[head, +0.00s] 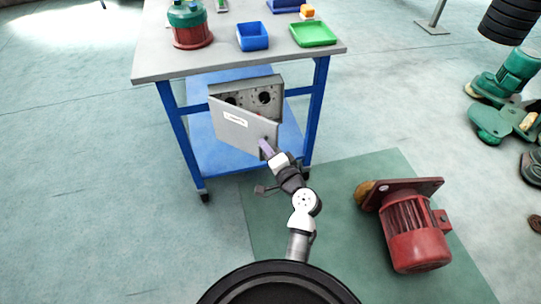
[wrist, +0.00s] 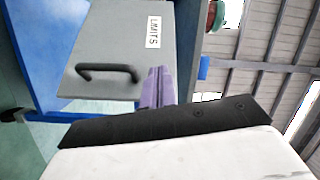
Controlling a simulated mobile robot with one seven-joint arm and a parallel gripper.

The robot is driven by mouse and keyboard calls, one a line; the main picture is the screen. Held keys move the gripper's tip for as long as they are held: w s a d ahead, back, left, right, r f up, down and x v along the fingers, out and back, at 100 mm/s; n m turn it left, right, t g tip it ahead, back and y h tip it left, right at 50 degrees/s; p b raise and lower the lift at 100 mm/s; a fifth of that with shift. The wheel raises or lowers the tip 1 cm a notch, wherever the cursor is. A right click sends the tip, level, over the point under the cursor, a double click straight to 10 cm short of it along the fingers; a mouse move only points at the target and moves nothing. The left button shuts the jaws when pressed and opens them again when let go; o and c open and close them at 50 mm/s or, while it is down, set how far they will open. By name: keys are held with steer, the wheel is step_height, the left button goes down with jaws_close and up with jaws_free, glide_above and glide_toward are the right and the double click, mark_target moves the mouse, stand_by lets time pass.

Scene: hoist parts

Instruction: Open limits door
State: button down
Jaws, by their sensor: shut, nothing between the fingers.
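The grey limits door (head: 238,124) stands partly open on the grey control box (head: 270,97). It is swung out from its left side, and the box's front with dark round knobs shows behind it. In the wrist view the door (wrist: 100,45) carries a LIMITS label (wrist: 153,32) and a black bar handle (wrist: 108,70). My gripper (head: 265,147) is at the door's lower right, near its free edge. Its purple fingers (wrist: 157,85) are together and empty, overlapping the door's edge in the wrist view and apart from the handle. Whether they touch the door I cannot tell.
The box sits under a grey-topped workbench (head: 150,60) with blue legs. On top are a blue bin (head: 252,37), a green tray (head: 313,34) and a red-and-green motor (head: 190,28). A red motor (head: 413,235) lies on the green mat at right. The floor at left is clear.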

steer(key=s+d+f+m, duration=0.4)
steer(key=s+d+f, duration=0.1)
steer(key=d+f, duration=0.15)
steer(key=p+x, duration=0.1)
steer(key=x, duration=0.9)
steer(key=shift+w+f+n+p, duration=0.15)
steer(key=shift+f+n+p, duration=0.2)
steer(key=shift+f, duration=0.15)
steer(key=shift+a, duration=0.1)
